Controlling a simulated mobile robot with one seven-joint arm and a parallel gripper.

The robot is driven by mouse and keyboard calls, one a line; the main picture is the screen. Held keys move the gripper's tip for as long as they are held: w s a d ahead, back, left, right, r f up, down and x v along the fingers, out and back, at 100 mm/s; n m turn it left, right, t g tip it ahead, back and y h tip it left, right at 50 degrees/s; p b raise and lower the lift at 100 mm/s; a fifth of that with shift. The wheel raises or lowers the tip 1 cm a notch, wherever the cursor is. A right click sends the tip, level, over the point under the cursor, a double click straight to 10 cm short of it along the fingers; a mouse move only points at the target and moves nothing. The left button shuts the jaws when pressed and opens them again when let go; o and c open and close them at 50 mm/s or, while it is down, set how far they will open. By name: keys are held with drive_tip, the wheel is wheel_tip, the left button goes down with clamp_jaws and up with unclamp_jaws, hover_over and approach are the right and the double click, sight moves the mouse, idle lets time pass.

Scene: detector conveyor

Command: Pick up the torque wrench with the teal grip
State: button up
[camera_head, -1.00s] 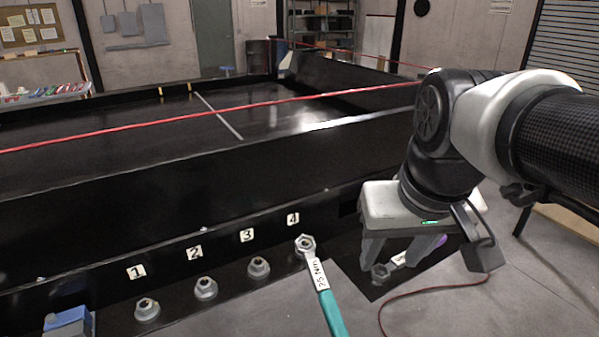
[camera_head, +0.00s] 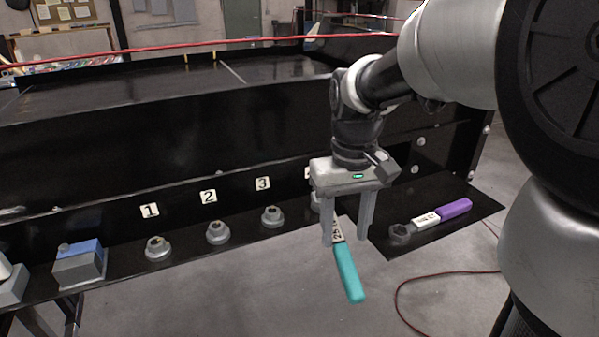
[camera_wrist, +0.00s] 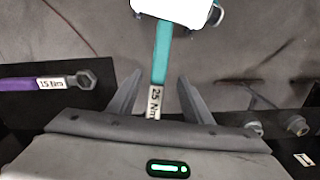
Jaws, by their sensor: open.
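The torque wrench with the teal grip (camera_head: 349,273) has a white "25 Nm" label, and its handle sticks out past the black ledge's front edge. Its head end is hidden behind my gripper in the head view. My gripper (camera_head: 345,240) is open, pointing down, with one finger on each side of the wrench near the label. In the wrist view the teal grip (camera_wrist: 161,55) runs between my open fingers (camera_wrist: 160,78), with gaps on both sides. I cannot tell the fingers' exact height against the shaft.
A purple-grip wrench (camera_head: 453,209) marked "15 Nm" lies on the black panel to the right. Hex nuts, one at label 3 (camera_head: 272,217), line the ledge to the left. A blue-topped grey box (camera_head: 80,263) stands farther left. A red cable (camera_head: 420,280) lies on the floor.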

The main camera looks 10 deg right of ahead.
sight(344, 252)
drive_tip(key=shift+s+d+f+b, duration=0.1)
drive_tip(key=shift+f+b, duration=0.1)
drive_tip(key=shift+f, duration=1.6)
drive_tip(key=shift+d+f+b, duration=0.1)
drive_tip(key=shift+f+b, duration=0.1)
drive_tip(key=shift+f, duration=1.55)
clamp_jaws()
